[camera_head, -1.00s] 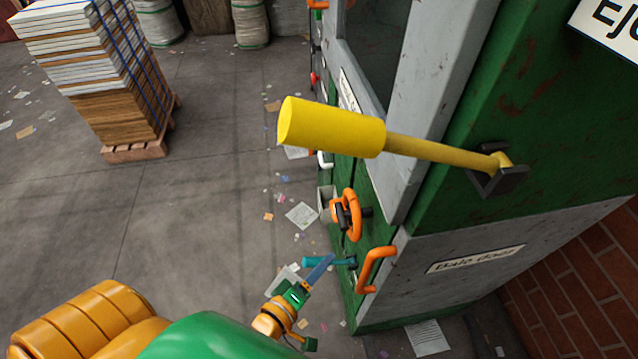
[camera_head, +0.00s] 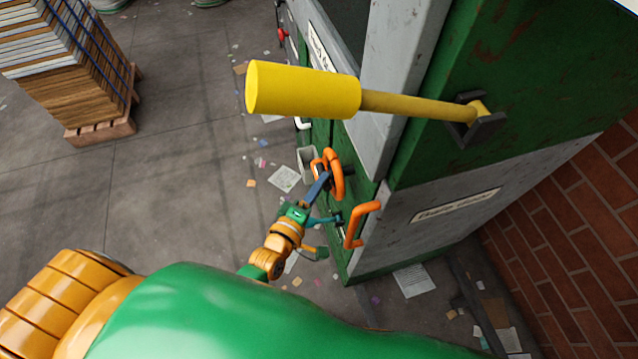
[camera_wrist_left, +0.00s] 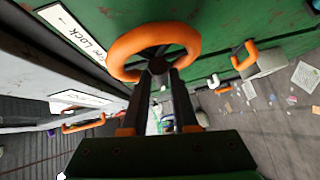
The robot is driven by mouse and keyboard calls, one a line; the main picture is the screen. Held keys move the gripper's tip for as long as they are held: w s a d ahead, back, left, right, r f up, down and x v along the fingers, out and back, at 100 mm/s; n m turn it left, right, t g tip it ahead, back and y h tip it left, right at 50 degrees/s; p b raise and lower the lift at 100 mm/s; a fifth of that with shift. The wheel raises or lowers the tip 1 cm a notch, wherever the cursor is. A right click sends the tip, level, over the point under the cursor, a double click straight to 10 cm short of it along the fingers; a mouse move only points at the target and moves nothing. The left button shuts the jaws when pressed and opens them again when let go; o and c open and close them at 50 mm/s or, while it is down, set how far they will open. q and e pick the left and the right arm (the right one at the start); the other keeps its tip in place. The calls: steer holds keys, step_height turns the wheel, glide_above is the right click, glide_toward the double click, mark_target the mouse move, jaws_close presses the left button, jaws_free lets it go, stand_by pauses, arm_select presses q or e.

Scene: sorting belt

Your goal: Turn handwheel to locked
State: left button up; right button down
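The handwheel (camera_head: 337,178) is an orange ring on the green side of the machine. In the left wrist view the handwheel (camera_wrist_left: 124,52) fills the top middle, with a dark hub (camera_wrist_left: 158,64). My left gripper (camera_head: 331,197) is at the wheel, its two fingers apart. In the wrist view the left gripper (camera_wrist_left: 162,78) has its fingertips at the lower part of the ring, either side of the hub; I cannot tell whether they touch it. A white label (camera_wrist_left: 78,34) beside the wheel reads "LOCK" with an arrow; its first word is unclear. My right gripper is not in view.
A large yellow lever (camera_head: 300,90) sticks out from the machine above the wheel. An orange handle (camera_head: 361,224) is just right of my left gripper. A pallet stack (camera_head: 75,75) stands at the left. Paper scraps litter otherwise open floor.

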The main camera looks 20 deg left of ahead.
arm_select(q)
jaws_close()
steer(key=m+t+h+b, duration=0.1)
steer(key=m+h+b, duration=0.4)
steer(key=m+b, duration=0.3)
steer(key=w+f+m+h+b, duration=0.1)
steer(key=m+h+b, duration=0.5)
steer(key=b, duration=0.6)
steer(key=a+f+m+t+h+b, duration=0.1)
steer(key=m+h+b, duration=0.4)
steer(key=m+b, duration=0.4)
steer(key=shift+w+a+f+m+t+h+b, duration=0.1)
steer(key=shift+w+m+t+h+b, duration=0.25)
steer(key=shift+b, duration=0.45)
steer(key=o, duration=0.7)
jaws_free()
steer(key=shift+o, duration=0.2)
steer(key=shift+f, duration=0.1)
